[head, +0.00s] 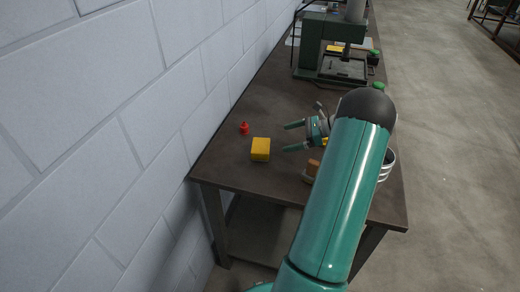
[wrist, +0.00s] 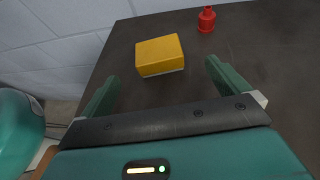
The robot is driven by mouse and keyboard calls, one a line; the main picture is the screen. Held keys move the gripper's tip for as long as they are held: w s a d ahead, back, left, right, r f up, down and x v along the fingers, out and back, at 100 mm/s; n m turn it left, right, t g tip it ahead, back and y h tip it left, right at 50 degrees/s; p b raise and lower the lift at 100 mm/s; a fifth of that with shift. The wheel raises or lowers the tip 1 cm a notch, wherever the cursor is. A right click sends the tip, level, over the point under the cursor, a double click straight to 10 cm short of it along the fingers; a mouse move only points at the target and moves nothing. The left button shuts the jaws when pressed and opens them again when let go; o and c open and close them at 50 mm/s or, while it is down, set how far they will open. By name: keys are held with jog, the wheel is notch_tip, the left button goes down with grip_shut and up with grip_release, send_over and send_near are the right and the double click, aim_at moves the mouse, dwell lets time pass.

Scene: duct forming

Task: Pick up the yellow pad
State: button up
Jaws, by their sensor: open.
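The yellow pad (head: 260,149) is a small block lying on the dark table near its front left corner. In the wrist view the yellow pad (wrist: 159,54) lies ahead of my gripper, roughly between the lines of the two fingers, with a pale layer along its lower edge. My gripper (head: 290,136) is open and empty, just to the right of the pad in the head view. The wrist view shows both green fingers of my gripper (wrist: 162,80) spread apart, not touching the pad.
A small red object (head: 244,128) stands behind the pad, also in the wrist view (wrist: 206,19). A brown block (head: 312,168) and a pale round container (head: 387,163) are partly hidden by my arm. A green machine (head: 335,48) stands farther back. A block wall (head: 100,120) borders the table's left.

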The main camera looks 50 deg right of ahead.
aim_at(262, 145)
jog(key=shift+a+f, duration=0.2)
jog(key=shift+f, duration=0.1)
jog(key=x, duration=1.3)
jog(key=shift+a+r, duration=0.15)
jog(key=shift+a, duration=0.05)
jog(key=c, duration=1)
